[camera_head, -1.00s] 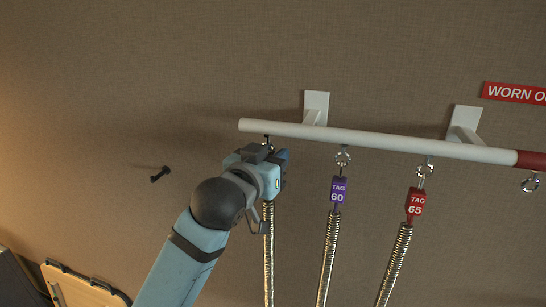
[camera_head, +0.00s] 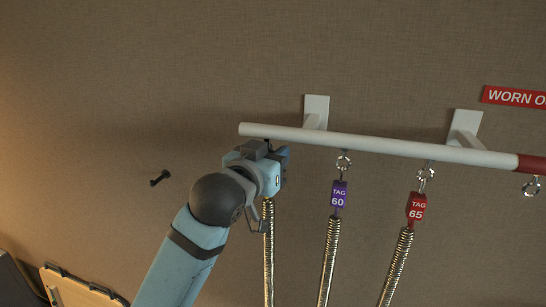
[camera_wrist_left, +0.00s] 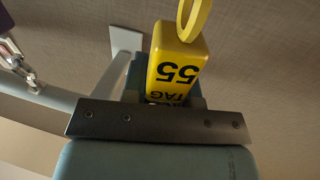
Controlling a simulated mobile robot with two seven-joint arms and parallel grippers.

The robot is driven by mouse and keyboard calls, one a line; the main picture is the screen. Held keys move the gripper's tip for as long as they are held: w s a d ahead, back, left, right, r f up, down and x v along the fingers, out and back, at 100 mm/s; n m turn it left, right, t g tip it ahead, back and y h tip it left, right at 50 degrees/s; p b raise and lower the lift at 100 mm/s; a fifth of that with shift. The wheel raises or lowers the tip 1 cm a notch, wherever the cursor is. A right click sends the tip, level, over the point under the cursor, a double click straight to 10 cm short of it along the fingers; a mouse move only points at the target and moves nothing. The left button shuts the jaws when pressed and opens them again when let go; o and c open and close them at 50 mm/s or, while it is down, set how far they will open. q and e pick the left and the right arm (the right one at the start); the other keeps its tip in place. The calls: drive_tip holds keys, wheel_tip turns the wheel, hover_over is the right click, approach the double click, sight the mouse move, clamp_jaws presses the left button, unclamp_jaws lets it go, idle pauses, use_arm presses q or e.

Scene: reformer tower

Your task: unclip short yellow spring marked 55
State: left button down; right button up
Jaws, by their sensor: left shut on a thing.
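The yellow tag marked 55 (camera_wrist_left: 178,62) shows in the left wrist view, with a yellow ring (camera_wrist_left: 194,18) at its end. It sits between the fingers of my left gripper (camera_wrist_left: 165,95), which is shut on it. In the head view my left gripper (camera_head: 276,166) is just below the left end of the white bar (camera_head: 290,133). It hides the tag there, and a metal spring (camera_head: 268,255) hangs straight down beneath it. Whether the tag's upper end is still clipped to the bar is hidden. My right gripper is not in view.
To the right hang a spring with a purple tag 60 (camera_head: 338,197) and one with a red tag 65 (camera_head: 416,207). An empty eyelet (camera_head: 531,187) hangs at the bar's red end. A black peg (camera_head: 160,177) sticks out of the wall on the left, with bare wall around it.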

use_arm(q)
drive_tip(key=shift+r, duration=0.35)
drive_tip(key=shift+s+a, duration=0.15)
drive_tip(key=shift+s, duration=0.05)
drive_tip(key=shift+s+a, duration=0.15)
drive_tip(key=shift+s, duration=0.1)
drive_tip(key=shift+v, duration=2.1)
drive_tip(key=shift+f, duration=0.15)
